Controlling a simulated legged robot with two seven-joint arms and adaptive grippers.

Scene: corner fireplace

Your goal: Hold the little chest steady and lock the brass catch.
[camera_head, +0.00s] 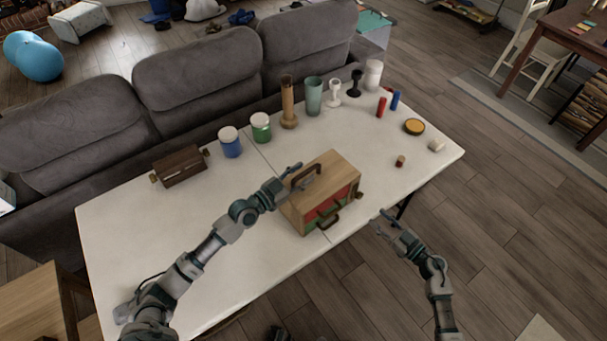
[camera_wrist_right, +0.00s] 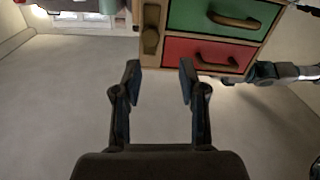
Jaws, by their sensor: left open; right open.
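My left gripper (camera_head: 297,175) is open beside the chest's top left; contact is unclear. My right gripper (camera_head: 381,219) is open and empty in front of the chest's right side. Its open fingers (camera_wrist_right: 160,82) point toward the catch area.
A dark brown box (camera_head: 180,166) with brass ends stands at the table's left back. Jars, a wooden vase (camera_head: 289,105) and other small items line the back. A brown cylinder (camera_head: 400,161) lies to the right. The front left of the white table (camera_head: 120,230) is clear.

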